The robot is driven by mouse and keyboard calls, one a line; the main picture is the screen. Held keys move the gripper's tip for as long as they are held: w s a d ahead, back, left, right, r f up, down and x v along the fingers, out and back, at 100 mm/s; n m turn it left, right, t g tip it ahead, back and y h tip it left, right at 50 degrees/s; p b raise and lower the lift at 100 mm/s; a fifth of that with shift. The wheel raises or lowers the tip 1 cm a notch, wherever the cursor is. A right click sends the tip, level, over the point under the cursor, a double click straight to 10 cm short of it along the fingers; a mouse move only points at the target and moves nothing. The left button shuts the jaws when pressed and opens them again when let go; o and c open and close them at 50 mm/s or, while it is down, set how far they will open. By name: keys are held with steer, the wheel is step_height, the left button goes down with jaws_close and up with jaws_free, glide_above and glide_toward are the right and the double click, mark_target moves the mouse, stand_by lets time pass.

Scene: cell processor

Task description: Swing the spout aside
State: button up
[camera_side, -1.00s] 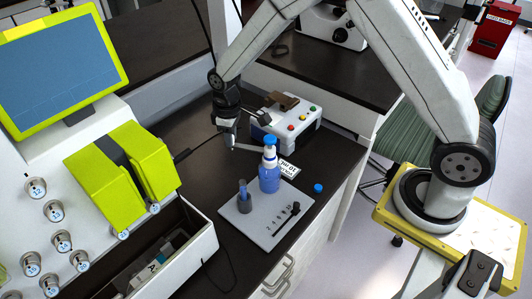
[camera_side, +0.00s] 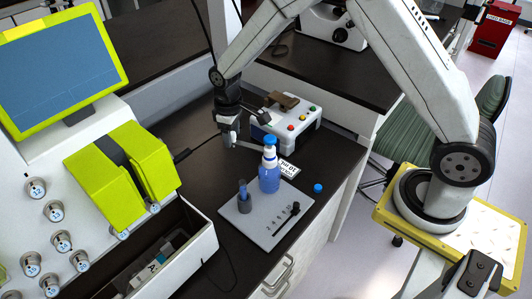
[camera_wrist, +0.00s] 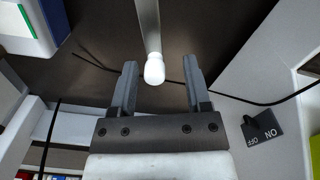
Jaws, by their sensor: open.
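The dispenser bottle (camera_side: 269,178) holds blue liquid and stands upright on a grey tray (camera_side: 262,232), with a white and blue top. A thin pale spout (camera_side: 248,147) runs from its top to the left, towards my gripper (camera_side: 230,139). In the wrist view the spout (camera_wrist: 148,25) comes down from the top edge, and its white tip (camera_wrist: 154,69) lies between the two fingers of my gripper (camera_wrist: 159,66). The fingers are open, with a gap on each side of the tip. The bottle itself is out of the wrist view.
A small blue-topped vial in a dark holder (camera_side: 243,200) and a black slider (camera_side: 295,209) are on the tray. A loose blue cap (camera_side: 318,188) lies to the right. A button box (camera_side: 290,122) stands behind the bottle. A white machine with yellow-green panels (camera_side: 122,177) is at left.

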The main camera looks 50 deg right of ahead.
steer(key=shift+r, duration=2.95)
steer(key=shift+s, duration=0.1)
steer(key=s+d, duration=0.1)
steer(key=s, duration=0.2)
steer(key=s+d+r+m+t, duration=0.1)
steer(key=s, duration=0.1)
steer(key=s+d+r+m, duration=0.1)
steer(key=s, duration=0.2)
steer(key=shift+s, duration=0.35)
steer(key=s+d+m+t, duration=0.1)
steer(key=s+m, duration=0.1)
steer(key=s, duration=0.8)
steer(key=shift+s+d+t, duration=0.15)
steer(key=shift+d+t, duration=0.15)
steer(key=shift+d, duration=0.1)
